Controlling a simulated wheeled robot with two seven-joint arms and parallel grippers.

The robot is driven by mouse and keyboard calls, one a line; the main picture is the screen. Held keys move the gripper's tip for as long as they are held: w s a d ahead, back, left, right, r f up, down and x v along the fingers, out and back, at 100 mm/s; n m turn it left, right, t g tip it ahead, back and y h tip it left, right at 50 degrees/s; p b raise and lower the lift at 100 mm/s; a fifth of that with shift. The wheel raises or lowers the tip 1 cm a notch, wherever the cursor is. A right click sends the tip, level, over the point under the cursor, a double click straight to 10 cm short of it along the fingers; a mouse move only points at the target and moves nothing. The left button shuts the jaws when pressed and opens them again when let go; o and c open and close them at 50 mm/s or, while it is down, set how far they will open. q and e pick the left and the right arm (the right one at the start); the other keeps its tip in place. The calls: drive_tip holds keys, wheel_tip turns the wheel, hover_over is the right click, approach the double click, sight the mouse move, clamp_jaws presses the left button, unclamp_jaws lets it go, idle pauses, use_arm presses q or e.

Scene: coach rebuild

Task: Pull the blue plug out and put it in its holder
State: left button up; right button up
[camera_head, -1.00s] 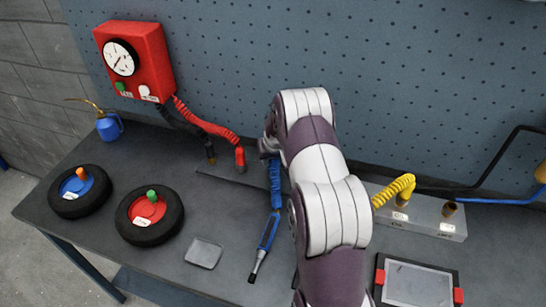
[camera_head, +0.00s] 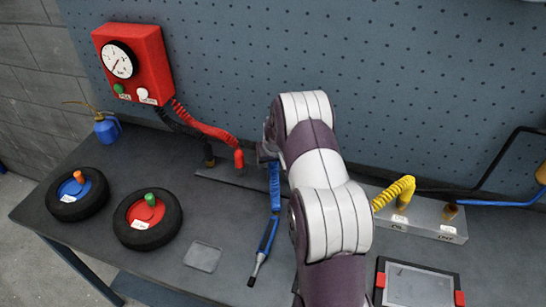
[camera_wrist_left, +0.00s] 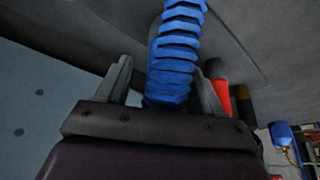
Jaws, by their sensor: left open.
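The blue plug's ribbed blue body or coil (camera_head: 275,185) runs down from beside my left gripper (camera_head: 267,150) toward a slim blue tool (camera_head: 268,237) with a dark tip lying on the bench. In the left wrist view, the ribbed blue piece (camera_wrist_left: 175,50) stands between the two fingers of my left gripper (camera_wrist_left: 165,85). The fingers are apart, with a visible gap on the left side. My arm and gripper hide the upper end of the blue piece in the head view. I cannot make out its socket or holder. My right gripper is out of view.
A red plug (camera_head: 239,160) and a dark plug (camera_head: 209,156) stand on the strip left of my gripper. A grey block (camera_head: 425,215) with a yellow coil (camera_head: 394,191) is right of my arm. Wheels (camera_head: 148,219) and a tablet (camera_head: 418,285) lie on the bench.

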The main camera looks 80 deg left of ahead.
use_arm(q)
drive_tip(key=b+v, duration=0.2)
drive_tip(key=v, duration=1)
